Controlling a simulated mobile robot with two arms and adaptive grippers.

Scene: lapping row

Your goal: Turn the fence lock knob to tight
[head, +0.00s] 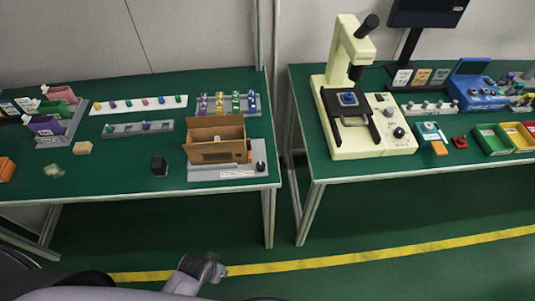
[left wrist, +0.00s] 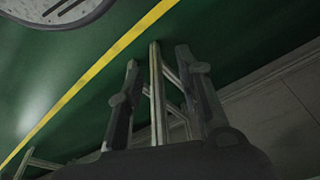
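A small black knob (head: 261,167) sits at the front right corner of a grey base plate (head: 225,174) on the left table. It looks like the fence lock knob, but its marks are too small to read. An open brown cardboard box (head: 218,152) stands on the plate, left of the knob. My left gripper (left wrist: 157,58) is open and empty in the left wrist view, with a table leg behind its fingers. In the head view a grey part of my left arm shows low in front of the table, well away from the knob. My right gripper is not in view.
A yellow line (head: 300,264) crosses the clear floor.

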